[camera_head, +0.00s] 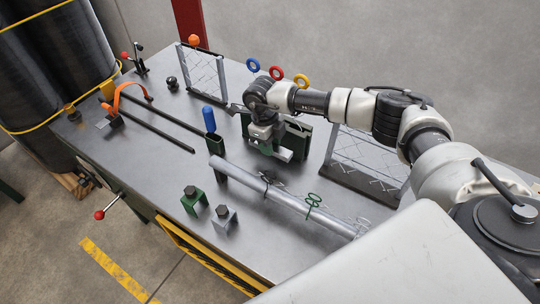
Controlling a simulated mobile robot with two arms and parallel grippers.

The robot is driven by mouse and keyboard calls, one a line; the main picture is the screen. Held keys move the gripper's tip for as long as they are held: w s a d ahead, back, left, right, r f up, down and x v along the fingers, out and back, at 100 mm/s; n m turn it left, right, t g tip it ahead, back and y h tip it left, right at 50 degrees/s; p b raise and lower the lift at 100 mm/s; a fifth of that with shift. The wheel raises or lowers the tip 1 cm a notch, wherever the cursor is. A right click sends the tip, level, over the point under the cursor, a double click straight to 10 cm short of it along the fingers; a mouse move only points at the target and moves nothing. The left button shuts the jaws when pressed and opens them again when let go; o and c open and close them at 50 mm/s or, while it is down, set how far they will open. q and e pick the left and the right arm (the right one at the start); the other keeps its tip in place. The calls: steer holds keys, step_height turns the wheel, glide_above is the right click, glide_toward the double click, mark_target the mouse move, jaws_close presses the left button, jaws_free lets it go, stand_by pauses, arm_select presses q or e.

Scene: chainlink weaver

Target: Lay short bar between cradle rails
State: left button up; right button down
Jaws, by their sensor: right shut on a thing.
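My right gripper (266,146) points down over the middle of the table, beside a dark green fixture (296,139). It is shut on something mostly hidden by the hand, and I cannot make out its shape. Two long dark parallel bars (163,129) lie on the left half of the table, with an open strip between them. A long light grey tube (292,200) runs in front of the gripper towards the lower right. I cannot tell for certain which part is the short bar or which are the cradle rails. My left gripper is out of view.
Wire mesh frames stand at the back (204,74) and right (366,151). A blue-topped handle (209,118) rises near the tube's left end. Green (192,200) and grey (224,218) blocks stand in front. An orange strap (118,97) is at the left.

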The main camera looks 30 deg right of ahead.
step_height(320, 180, up, 4)
steer(key=shift+f+b, duration=0.15)
steer(key=shift+b, duration=0.15)
steer(key=shift+s+a+r+n, duration=0.2)
steer(key=shift+a+r+n, duration=0.2)
steer(key=shift+n, duration=0.5)
steer(key=s+a+r+n+t, duration=0.1)
steer(key=s+a+r+n, duration=0.1)
steer(key=n, duration=0.7)
steer(key=s+a+r+n+t, duration=0.1)
steer(key=s+r+n, duration=0.3)
steer(key=n, duration=0.5)
steer(key=s+a+r+n+t, duration=0.1)
steer(key=s+a+r+n, duration=0.2)
steer(key=s+n, duration=0.3)
steer(key=shift+s+a+r+n+y, duration=0.1)
steer(key=shift+a+r+n+y, duration=0.15)
steer(key=shift+n, duration=0.7)
steer(key=shift+s+a+r+n+y, duration=0.1)
steer(key=shift+a+n+y, duration=0.1)
steer(key=shift+n, duration=0.75)
